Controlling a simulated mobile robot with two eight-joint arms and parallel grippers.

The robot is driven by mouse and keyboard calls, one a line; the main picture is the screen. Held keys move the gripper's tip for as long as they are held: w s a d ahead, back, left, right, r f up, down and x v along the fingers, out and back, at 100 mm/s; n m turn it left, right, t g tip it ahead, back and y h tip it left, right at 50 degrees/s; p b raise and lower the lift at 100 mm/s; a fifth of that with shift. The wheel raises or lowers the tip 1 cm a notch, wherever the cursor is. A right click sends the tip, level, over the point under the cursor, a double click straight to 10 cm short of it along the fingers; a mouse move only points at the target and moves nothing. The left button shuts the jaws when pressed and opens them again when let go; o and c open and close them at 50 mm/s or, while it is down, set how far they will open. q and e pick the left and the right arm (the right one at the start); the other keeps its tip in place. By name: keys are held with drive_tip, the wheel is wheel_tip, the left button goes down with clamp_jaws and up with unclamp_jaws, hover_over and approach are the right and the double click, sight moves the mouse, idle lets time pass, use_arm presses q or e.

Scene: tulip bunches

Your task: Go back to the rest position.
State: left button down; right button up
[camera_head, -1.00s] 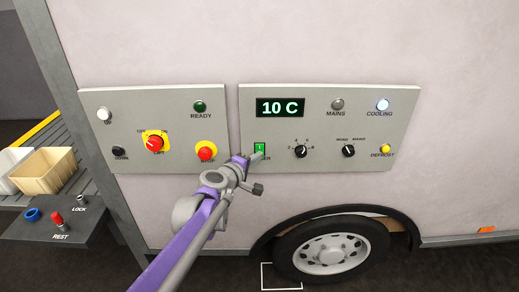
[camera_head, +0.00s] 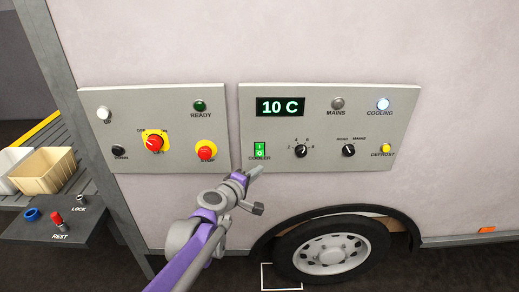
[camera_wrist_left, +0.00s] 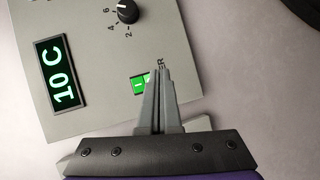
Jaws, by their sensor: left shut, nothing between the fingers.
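My left gripper (camera_head: 256,171) is shut and empty, just below the green COOLER switch (camera_head: 260,150) on the right-hand panel (camera_head: 300,126). In the left wrist view its closed fingers (camera_wrist_left: 161,72) point at the panel and partly overlap the green switch (camera_wrist_left: 140,84). The switch is lit green. The display (camera_head: 280,107) above reads 10 C. The COOLING lamp (camera_head: 383,104) is lit bluish white. My right gripper is not in view.
A cream bin (camera_head: 44,170) and a dark ledge with a red REST lever (camera_head: 57,219) stand at left. A wheel (camera_head: 330,250) is below.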

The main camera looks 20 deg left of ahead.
use_arm(q)
drive_tip(key=shift+s+d, duration=0.1)
drive_tip(key=shift+s, duration=0.1)
drive_tip(key=s+d+f+m+g, duration=0.3)
drive_tip(key=s+m, duration=0.2)
drive_tip(key=s, duration=0.4)
drive_tip(key=s+d+f+m+g, duration=0.2)
drive_tip(key=s+d+f+m, duration=0.15)
drive_tip(key=s, duration=0.55)
drive_tip(key=s+a+f+m+g+y, duration=0.1)
drive_tip(key=s+a+f+m+g, duration=0.1)
drive_tip(key=s, duration=0.5)
drive_tip(key=s+a+f+m+g+y+p, duration=0.1)
drive_tip(key=s+a+f+m+g+y, duration=0.1)
drive_tip(key=s, duration=0.6)
wheel_tip(320, 180, down, 4)
drive_tip(key=a+m, duration=0.1)
drive_tip(key=a, duration=0.1)
drive_tip(key=shift+a+m, duration=0.35)
drive_tip(key=shift+r, duration=0.1)
